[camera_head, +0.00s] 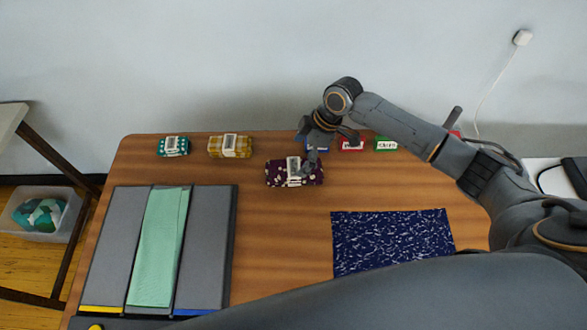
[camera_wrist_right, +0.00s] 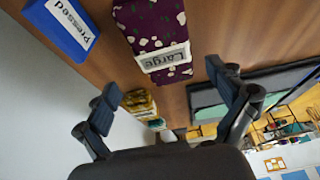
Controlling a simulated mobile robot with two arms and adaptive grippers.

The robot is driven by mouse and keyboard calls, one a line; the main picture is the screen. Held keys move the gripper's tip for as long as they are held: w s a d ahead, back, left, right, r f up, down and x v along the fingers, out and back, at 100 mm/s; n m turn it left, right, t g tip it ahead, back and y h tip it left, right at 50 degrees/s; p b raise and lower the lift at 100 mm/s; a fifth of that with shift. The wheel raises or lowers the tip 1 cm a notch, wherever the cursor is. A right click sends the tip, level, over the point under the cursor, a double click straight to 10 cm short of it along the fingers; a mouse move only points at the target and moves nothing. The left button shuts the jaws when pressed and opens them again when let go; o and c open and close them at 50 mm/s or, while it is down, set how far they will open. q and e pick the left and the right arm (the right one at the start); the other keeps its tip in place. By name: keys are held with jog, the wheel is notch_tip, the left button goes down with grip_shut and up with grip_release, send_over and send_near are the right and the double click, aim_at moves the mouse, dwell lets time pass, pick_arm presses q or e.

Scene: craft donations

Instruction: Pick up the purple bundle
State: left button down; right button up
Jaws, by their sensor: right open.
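The purple bundle (camera_head: 275,179) is a folded dark purple cloth with pale spots and a white paper band. It lies on the wooden table near its back middle. In the right wrist view the purple bundle (camera_wrist_right: 150,22) is at the top, its band reading "Large". My right gripper (camera_head: 316,158) is open, just above and at the right end of the bundle in the head view, partly covering that end. In the right wrist view its two fingers (camera_wrist_right: 165,82) are spread wide with nothing between them, and the bundle is beyond them. My left gripper is not in view.
A teal bundle (camera_head: 172,147) and a yellow bundle (camera_head: 229,146) lie at the back left. A grey folding board (camera_head: 107,245) and a navy speckled cloth (camera_head: 390,238) lie in front.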

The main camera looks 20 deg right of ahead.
aim_at(294, 167)
jog(key=shift+s+p+x, duration=0.15)
jog(key=shift+p+x, duration=0.15)
jog(key=shift+x, duration=1.2)
jog(key=shift+s+p+x, duration=0.1)
jog(key=shift+p+x, duration=0.2)
jog(key=shift+x, duration=1.25)
jog(key=shift+s+d, duration=0.1)
jog(key=shift+d, duration=0.05)
jog(key=c, duration=1.3)
jog(key=shift+c, duration=0.3)
jog(key=shift+r, duration=0.15)
